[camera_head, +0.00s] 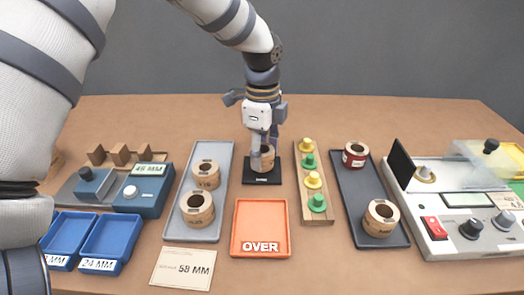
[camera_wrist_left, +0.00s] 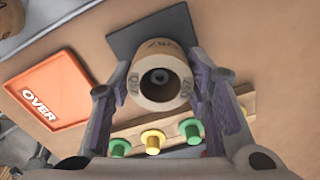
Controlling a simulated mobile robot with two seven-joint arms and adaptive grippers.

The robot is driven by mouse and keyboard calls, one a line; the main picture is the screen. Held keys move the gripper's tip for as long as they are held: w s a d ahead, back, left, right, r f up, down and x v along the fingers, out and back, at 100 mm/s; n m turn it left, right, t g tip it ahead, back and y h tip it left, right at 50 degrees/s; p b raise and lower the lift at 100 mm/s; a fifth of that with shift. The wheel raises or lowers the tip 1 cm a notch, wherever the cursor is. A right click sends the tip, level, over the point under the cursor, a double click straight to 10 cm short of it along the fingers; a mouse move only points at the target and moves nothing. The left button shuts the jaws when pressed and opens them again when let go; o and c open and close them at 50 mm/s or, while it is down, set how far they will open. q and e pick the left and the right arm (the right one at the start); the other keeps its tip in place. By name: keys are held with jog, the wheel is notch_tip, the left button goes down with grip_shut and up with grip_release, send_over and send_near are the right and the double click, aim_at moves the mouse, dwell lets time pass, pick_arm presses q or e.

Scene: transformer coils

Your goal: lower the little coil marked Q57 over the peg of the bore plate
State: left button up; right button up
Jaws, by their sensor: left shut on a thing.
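My left gripper (camera_head: 264,152) is shut on a small tan coil (camera_head: 267,163). In the left wrist view, the coil (camera_wrist_left: 160,92) sits between the two fingers (camera_wrist_left: 152,100), its open bore facing the camera. Its rim lettering is turned and hard to read, but looks like Q57. The black bore plate (camera_head: 262,180) lies under the coil, and a dark corner of it (camera_wrist_left: 126,43) shows in the left wrist view. A grey round shape inside the bore may be the peg. I cannot tell whether the coil touches the plate. My right gripper is not in view.
A grey tray (camera_head: 213,220) with two coils is left of the plate, a dark tray (camera_head: 358,207) with two coils right. A wooden strip (camera_head: 302,189) with green and yellow knobbed plugs stands close by. An orange OVER tray (camera_head: 262,215) lies in front. A meter (camera_head: 465,225) stands far right.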

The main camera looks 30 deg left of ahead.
pick_arm(q)
jog(key=shift+f, duration=0.1)
jog(key=shift+f, duration=0.25)
jog(key=o, duration=1.7)
notch_tip(320, 180, up, 6)
jog(key=shift+f+p, duration=0.1)
jog(key=shift+p, duration=0.4)
jog(key=shift+r, duration=1.45)
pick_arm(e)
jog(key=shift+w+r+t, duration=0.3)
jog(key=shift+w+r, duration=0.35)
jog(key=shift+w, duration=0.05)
pick_arm(q)
jog(key=shift+f, duration=0.1)
